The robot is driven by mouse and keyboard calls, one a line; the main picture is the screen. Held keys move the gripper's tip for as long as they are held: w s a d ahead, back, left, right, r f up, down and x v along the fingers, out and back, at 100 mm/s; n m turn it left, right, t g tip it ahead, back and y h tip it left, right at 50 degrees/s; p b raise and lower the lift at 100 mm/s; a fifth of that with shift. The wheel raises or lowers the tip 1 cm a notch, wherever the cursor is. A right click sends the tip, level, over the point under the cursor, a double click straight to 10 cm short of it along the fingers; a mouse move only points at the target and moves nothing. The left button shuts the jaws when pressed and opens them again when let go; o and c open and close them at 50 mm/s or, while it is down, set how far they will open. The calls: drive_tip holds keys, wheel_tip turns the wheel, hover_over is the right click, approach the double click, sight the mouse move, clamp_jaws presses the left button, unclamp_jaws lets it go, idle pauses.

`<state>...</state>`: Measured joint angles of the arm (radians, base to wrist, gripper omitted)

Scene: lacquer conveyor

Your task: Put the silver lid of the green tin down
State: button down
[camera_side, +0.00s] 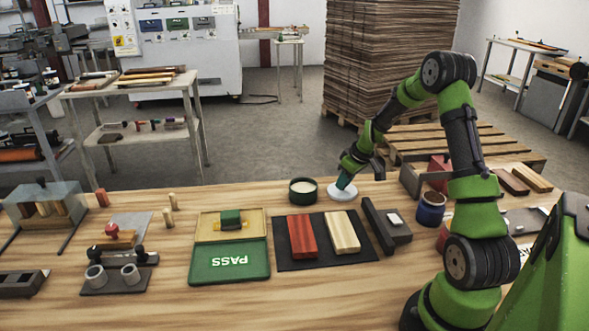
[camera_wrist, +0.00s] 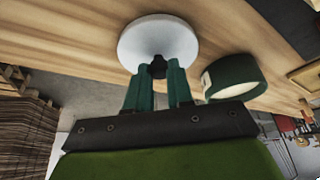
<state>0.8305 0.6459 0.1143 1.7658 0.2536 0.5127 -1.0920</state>
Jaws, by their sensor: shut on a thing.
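The silver lid (camera_side: 341,194) is a pale round disc at the back of the bench, right of the green tin (camera_side: 303,190). My gripper (camera_side: 344,183) points down at it. In the wrist view my gripper's two teal fingers (camera_wrist: 158,70) are shut on the black knob in the middle of the lid (camera_wrist: 150,38). The lid looks level, on or very close to the wood; I cannot tell whether it touches. The green tin stands upright and uncovered, with a pale inside; it also shows beside the lid in the wrist view (camera_wrist: 236,84).
A dark mat (camera_side: 285,257) with a red block (camera_side: 302,237) and a cream block (camera_side: 342,233) lies in front of the lid. A dark fixture (camera_side: 386,226) and a blue can (camera_side: 431,209) stand to the right.

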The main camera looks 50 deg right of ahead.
drive_tip(key=shift+f, duration=0.2)
drive_tip(key=shift+f, duration=0.2)
drive_tip(key=c, duration=1)
unclamp_jaws()
drive_tip(key=shift+r, duration=0.15)
